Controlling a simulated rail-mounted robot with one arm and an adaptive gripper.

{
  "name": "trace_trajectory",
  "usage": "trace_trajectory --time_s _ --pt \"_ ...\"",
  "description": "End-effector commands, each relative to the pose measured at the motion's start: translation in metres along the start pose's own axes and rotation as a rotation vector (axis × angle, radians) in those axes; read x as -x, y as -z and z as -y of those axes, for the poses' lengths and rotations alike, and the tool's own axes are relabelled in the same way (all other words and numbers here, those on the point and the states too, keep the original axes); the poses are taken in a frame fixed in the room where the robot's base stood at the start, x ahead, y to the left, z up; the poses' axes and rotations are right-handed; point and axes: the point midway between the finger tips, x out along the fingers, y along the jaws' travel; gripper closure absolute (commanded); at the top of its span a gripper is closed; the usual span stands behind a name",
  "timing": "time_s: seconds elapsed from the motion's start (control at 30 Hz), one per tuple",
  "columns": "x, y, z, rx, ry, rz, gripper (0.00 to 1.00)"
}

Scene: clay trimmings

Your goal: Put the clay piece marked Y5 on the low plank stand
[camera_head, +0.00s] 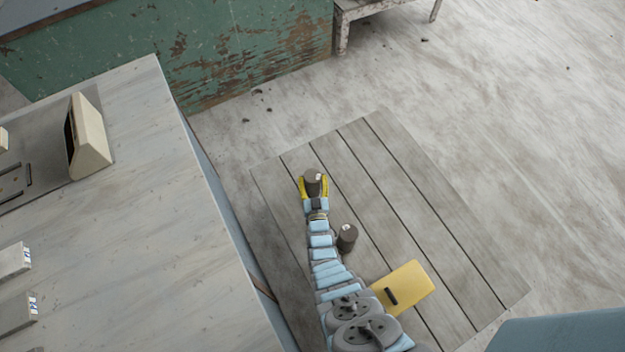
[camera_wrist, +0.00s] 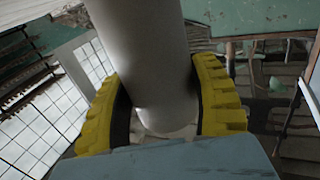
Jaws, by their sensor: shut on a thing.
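The low plank stand (camera_head: 412,185) is a grey platform of wide boards in the middle of the head view. My gripper (camera_head: 314,184) has yellow fingers and is over the stand's far left part, shut on a dark grey-brown clay piece (camera_head: 313,178). A small pale label shows on that piece, too small to read. In the wrist view the held piece (camera_wrist: 150,60) is a smooth cylinder between the yellow fingers (camera_wrist: 168,110). I cannot tell whether it touches the boards. A second dark clay cylinder (camera_head: 347,238) with a pale label stands on the stand, right of my arm.
A yellow board with a dark handle (camera_head: 408,288) lies at the stand's near part. A grey worktop (camera_head: 120,240) with a beige box (camera_head: 90,138) is on the left. A worn green cabinet (camera_head: 230,50) stands behind. The stand's right half is clear.

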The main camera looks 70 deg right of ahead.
Motion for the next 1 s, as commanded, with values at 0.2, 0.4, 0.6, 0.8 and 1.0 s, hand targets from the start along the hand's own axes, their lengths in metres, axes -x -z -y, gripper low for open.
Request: trace_trajectory --time_s 0.2,0.4,0.6,0.8,1.0 --pt "-0.001 -0.002 0.0 0.0 0.0 -0.003 0.23" --pt "0.0 -0.003 0.0 0.0 0.0 -0.001 0.1" --pt "0.0 -0.002 0.0 0.0 0.0 0.0 0.1" --pt "0.005 0.001 0.0 0.0 0.001 0.001 0.1" --pt "0.029 0.002 0.0 0.001 0.001 0.004 0.1"
